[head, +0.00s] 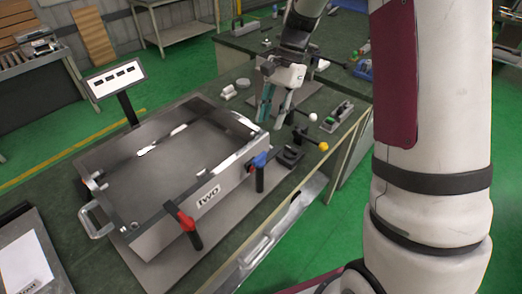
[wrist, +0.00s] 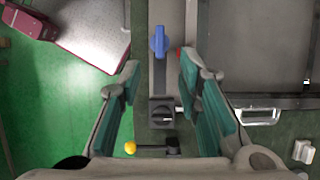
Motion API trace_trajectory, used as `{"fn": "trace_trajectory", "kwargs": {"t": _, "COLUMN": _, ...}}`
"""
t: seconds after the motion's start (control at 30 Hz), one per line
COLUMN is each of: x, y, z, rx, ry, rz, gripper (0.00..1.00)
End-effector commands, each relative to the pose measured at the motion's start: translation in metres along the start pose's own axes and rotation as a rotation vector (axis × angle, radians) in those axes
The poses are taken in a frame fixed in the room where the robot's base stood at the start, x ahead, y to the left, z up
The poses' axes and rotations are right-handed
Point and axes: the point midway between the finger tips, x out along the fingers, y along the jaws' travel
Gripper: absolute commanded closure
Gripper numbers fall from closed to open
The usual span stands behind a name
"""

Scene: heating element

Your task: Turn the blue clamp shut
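The blue clamp (head: 259,161) sits on the near side wall of the grey metal box (head: 228,184), at its right end, above a black upright part. In the wrist view the blue clamp (wrist: 159,41) lies ahead, between the lines of my two fingers. My gripper (head: 273,117) is open and empty, with teal pads on its fingers. It is beyond the right end of the box, apart from the clamp. In the wrist view my gripper (wrist: 157,68) has a wide gap with nothing held.
A red clamp (head: 186,221) is on the same wall, further left. A black fixture (head: 290,155) stands right of the blue clamp. Levers with a yellow ball (head: 323,147) and a white ball (head: 313,117) stick out nearby. A small display (head: 115,75) rises behind the box.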

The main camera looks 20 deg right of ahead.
Motion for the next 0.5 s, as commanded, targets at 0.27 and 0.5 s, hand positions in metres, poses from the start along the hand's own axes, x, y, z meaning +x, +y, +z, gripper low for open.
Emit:
{"fn": "trace_trajectory", "kwargs": {"t": 0.27, "x": 0.056, "y": 0.003, "z": 0.003, "rx": -0.001, "ry": -0.003, "rz": 0.006, "gripper": 0.68}}
{"fn": "trace_trajectory", "kwargs": {"t": 0.5, "x": 0.093, "y": 0.002, "z": 0.002, "rx": -0.001, "ry": -0.001, "rz": 0.002, "gripper": 0.68}}
